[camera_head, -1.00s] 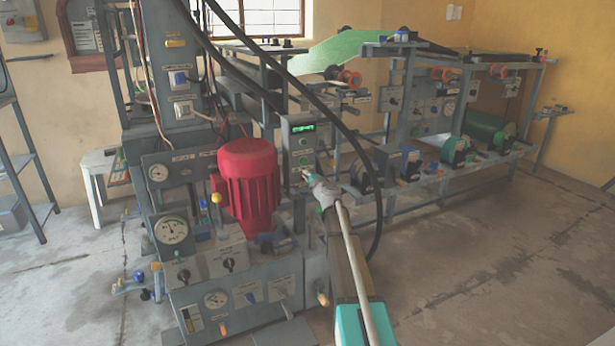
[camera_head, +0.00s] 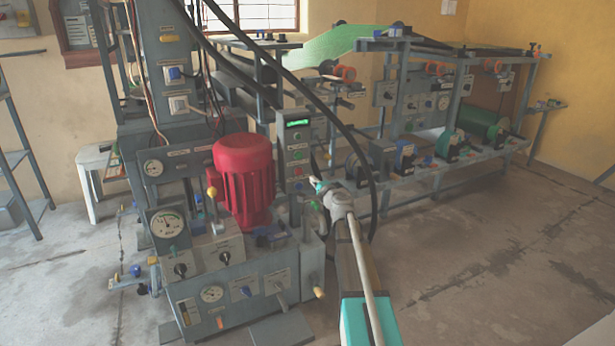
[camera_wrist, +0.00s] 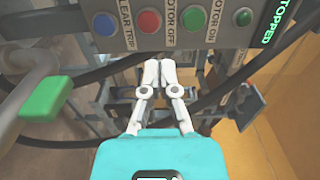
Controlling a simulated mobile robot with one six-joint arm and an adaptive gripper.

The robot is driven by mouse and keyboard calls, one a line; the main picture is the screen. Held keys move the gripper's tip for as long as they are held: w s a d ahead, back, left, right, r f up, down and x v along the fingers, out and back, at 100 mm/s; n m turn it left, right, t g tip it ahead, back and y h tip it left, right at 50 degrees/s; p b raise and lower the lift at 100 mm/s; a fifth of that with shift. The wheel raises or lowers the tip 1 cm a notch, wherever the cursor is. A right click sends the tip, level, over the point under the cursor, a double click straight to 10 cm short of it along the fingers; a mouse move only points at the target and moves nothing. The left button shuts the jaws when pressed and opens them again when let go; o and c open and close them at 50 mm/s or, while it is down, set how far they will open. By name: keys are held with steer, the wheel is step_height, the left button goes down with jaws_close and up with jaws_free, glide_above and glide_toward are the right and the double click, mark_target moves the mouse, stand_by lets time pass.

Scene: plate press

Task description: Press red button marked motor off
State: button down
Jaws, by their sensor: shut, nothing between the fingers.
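The red button (camera_wrist: 149,21) sits on the grey control panel (camera_wrist: 235,38) at the top of the wrist view, between a blue button (camera_wrist: 104,24) and a green button (camera_wrist: 194,17). The label "MOTOR OFF" runs between the red and green buttons. My gripper (camera_wrist: 160,62) is shut and empty. In the wrist view its fingertips lie just below the panel edge, under the red button and slightly right of it; no contact shows. In the head view my gripper (camera_head: 317,183) is at the right of the panel's lower part.
A display (camera_wrist: 279,25) beside the buttons reads "STOPPED". A green-ended lever (camera_wrist: 46,98) is at the left of the wrist view. A red motor (camera_head: 243,180) stands left of the panel, and a thick black hose (camera_head: 374,170) curves down to its right.

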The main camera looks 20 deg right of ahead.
steer(key=shift+s+d, duration=0.1)
steer(key=shift+s, duration=1.75)
steer(key=s+a+f+n+g+y+p, duration=0.1)
steer(key=s+a+f+n+g+y, duration=0.2)
steer(key=a, duration=0.5)
steer(key=s+a+f+n+g+y+p, duration=0.1)
steer(key=s+a+n+g+p, duration=0.15)
steer(key=s+a+n, duration=0.35)
steer(key=s+a+f+n+g+y+p, duration=0.1)
steer(key=a+f+n+g+y, duration=0.15)
steer(key=a, duration=0.65)
steer(key=s+a+f+n+g+h+p, duration=0.25)
steer(key=s+g, duration=0.25)
steer(key=s, duration=0.5)
steer(key=s+a+f+n+g+h+p, duration=0.15)
steer(key=s+n+g+h, duration=0.3)
steer(key=s, duration=0.55)
step_height(320, 180, up, 38)
steer(key=p, duration=3.8)
steer(key=shift+r+m, duration=0.25)
steer(key=shift+m, duration=0.2)
